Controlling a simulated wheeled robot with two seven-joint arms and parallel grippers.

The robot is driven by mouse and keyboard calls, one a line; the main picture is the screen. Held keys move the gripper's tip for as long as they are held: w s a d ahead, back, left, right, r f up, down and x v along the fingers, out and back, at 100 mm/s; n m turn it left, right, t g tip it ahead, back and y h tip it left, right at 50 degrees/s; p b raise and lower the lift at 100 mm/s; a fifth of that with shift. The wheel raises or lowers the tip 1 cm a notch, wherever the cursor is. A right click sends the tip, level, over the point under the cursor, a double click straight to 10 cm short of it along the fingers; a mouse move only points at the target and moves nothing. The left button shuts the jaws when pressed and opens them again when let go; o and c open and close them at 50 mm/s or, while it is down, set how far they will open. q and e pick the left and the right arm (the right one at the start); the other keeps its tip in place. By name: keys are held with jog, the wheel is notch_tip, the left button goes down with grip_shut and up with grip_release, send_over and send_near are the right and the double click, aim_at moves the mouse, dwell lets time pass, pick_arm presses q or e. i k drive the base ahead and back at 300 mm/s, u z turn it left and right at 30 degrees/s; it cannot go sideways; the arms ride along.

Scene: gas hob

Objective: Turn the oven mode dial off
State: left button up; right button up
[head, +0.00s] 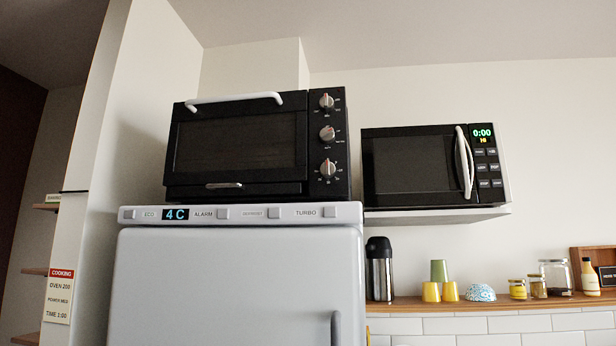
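A black toaster oven (250,150) stands on top of a white fridge. Its door, with a white bar handle (234,101) along the top, appears shut. On its right panel are three silver dials in a column: a top dial (326,101), a middle dial (327,133) and a bottom dial (328,168). Their labels are too small to read, so I cannot tell which is the mode dial or its setting. Neither of my grippers is in view.
The white fridge (230,280) has a display reading 4 C. A black microwave (430,165) sits on a shelf (440,213) to the right. Below it, a wooden counter (410,304) holds a flask (379,270), cups and jars. A cooking note (60,296) hangs at left.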

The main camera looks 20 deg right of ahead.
aim_at(327, 136)
jog(key=u, duration=1.25)
jog(key=i, duration=1.6)
jog(key=z, duration=3.5)
